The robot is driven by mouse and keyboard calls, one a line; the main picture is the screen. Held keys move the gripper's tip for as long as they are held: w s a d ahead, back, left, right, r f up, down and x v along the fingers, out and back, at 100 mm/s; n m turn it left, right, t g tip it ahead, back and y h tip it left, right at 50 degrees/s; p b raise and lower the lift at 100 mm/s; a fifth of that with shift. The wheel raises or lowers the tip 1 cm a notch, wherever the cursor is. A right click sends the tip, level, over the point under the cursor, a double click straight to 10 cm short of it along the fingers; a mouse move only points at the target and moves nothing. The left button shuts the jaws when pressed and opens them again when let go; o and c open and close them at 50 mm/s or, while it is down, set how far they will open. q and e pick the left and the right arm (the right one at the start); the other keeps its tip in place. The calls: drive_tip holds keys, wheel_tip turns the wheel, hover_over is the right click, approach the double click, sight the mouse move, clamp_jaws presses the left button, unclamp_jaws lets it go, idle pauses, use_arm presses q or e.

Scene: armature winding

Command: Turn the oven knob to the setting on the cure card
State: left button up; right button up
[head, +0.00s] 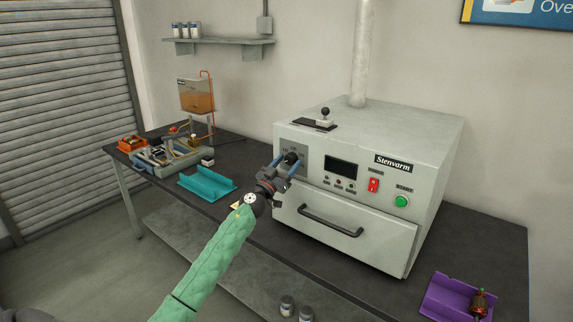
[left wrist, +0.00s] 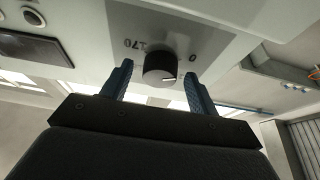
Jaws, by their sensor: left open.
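The black round oven knob (head: 291,157) is on the upper left of the grey Stenvarm oven's (head: 345,228) front. My left gripper (head: 281,168) is right in front of it, open, its blue fingers partly hiding the knob's panel. In the left wrist view the knob (left wrist: 160,68) lies between the open fingertips (left wrist: 157,82), with a gap on each side. The dial shows upside down, with 170 and 0 legible and a white pointer mark on the knob. I cannot make out a cure card. My right gripper is not in view.
The oven has a dark display (head: 341,168), a red switch (head: 373,185), a green start button (head: 401,201) and a drawer handle (head: 330,220). A teal tray (head: 208,184) is on the bench to the left, a purple tray (head: 450,298) to the right. A partly cropped poster (head: 515,12) hangs above.

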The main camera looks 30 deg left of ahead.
use_arm(q)
drive_tip(key=c, duration=1)
drive_tip(key=shift+o, duration=0.2)
